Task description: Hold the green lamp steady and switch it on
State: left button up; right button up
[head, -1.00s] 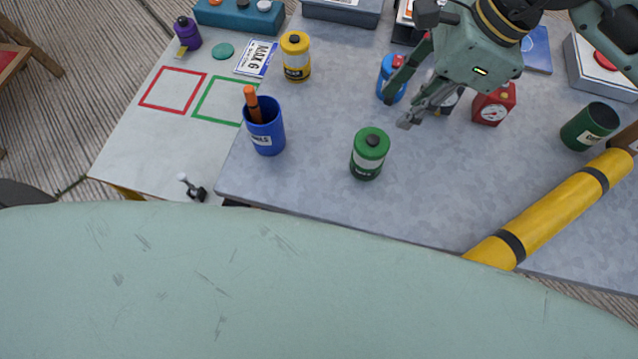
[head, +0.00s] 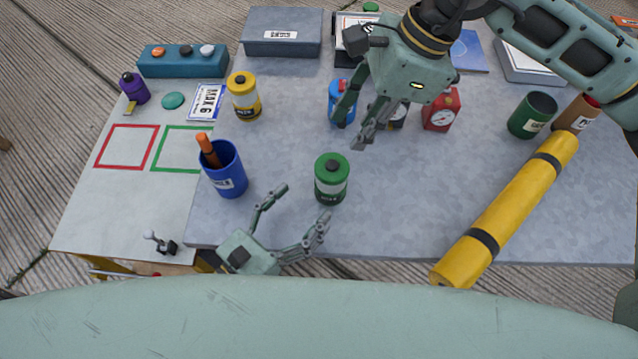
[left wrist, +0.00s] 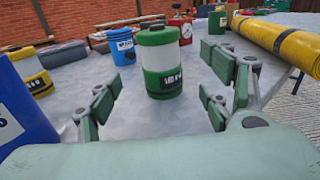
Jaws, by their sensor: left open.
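The green lamp (head: 331,180) stands upright on the grey table, with a white band and a dark knob on top. It also shows ahead in the left wrist view (left wrist: 162,62). My left gripper (head: 303,204) is open and empty at the near edge of the table, just short of the lamp. In the left wrist view its fingers (left wrist: 160,84) are spread, with the lamp between and beyond them. My right gripper (head: 349,132) hangs above the table behind the lamp, its fingers apart with nothing seen between them, near a blue lamp (head: 341,103).
A blue cup (head: 226,172) with an orange-handled tool stands left of the lamp. A yellow lamp (head: 244,97) is behind it. A red gauge box (head: 441,110) and a dark green can (head: 532,114) stand right. A long yellow roll (head: 510,210) lies at the right. Table right of the lamp is clear.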

aim_at(320, 189)
pick_arm(q)
jog(key=x, duration=0.9)
jog(key=c, duration=1.6)
pick_arm(e)
jog(key=shift+c, duration=0.2)
grip_shut()
dwell(0.3)
